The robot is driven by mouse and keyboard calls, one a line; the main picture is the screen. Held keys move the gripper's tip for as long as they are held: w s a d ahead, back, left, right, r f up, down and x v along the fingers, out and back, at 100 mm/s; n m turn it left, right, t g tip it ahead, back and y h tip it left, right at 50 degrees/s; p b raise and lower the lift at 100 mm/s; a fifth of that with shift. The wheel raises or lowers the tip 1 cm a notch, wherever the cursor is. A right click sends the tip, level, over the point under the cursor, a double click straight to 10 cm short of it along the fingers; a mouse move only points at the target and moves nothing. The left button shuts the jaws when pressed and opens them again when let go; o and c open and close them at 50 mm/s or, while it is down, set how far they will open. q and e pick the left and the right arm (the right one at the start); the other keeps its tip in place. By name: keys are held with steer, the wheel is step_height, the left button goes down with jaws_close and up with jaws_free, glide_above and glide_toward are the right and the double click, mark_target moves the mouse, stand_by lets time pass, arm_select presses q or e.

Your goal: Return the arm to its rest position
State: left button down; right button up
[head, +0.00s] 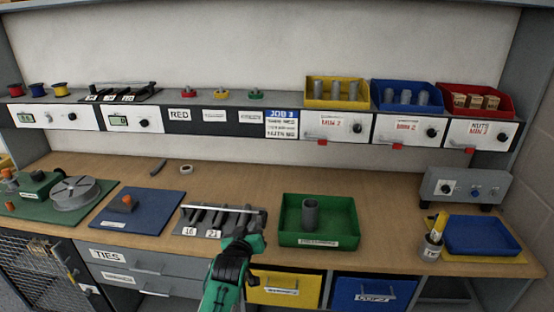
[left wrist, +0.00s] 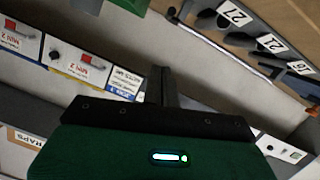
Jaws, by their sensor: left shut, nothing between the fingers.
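My left gripper (head: 243,232) shows in the head view at the front middle of the bench, over the front edge of a grey rack labelled 16 and 21 (head: 212,234). Its green and black arm link comes up from the bottom of the picture. In the left wrist view the gripper's fingers (left wrist: 163,88) are together with nothing between them. The fingertips are small and partly hidden in the head view. My right gripper is in neither view.
A green tray (head: 290,240) holding a grey cylinder (head: 310,214) stands just right of the gripper. A blue mat (head: 140,222) lies to the left. A blue tray (head: 480,238) is at the far right. The wooden bench (head: 240,180) behind the rack is mostly clear.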

arm_select(q)
steer(key=s+a+f+m+g, duration=0.1)
steer(key=s+a+f+g, duration=0.1)
steer(key=s+f, duration=0.35)
steer(key=s+a+f+g+y, duration=0.1)
steer(key=s+a+f+g, duration=0.15)
steer(key=s, duration=0.65)
steer(key=s+a+f+m+g, duration=0.1)
steer(key=s+a+f+g, duration=0.15)
steer(key=s, duration=0.55)
steer(key=s+a+m+g, duration=0.25)
steer(key=s+g, duration=0.25)
steer(key=s, duration=1.6)
step_height(320, 180, down, 32)
steer(key=s+g, duration=0.1)
steer(key=s, duration=0.1)
steer(key=s+a+f, duration=0.2)
steer(key=s+f, duration=0.7)
steer(key=s+a+f+g, duration=0.1)
steer(key=s+a+f, duration=0.1)
steer(key=s+f, duration=0.7)
steer(key=shift+s+f+y, duration=0.25)
steer(key=shift+f+y, duration=0.05)
steer(key=shift+f, duration=0.25)
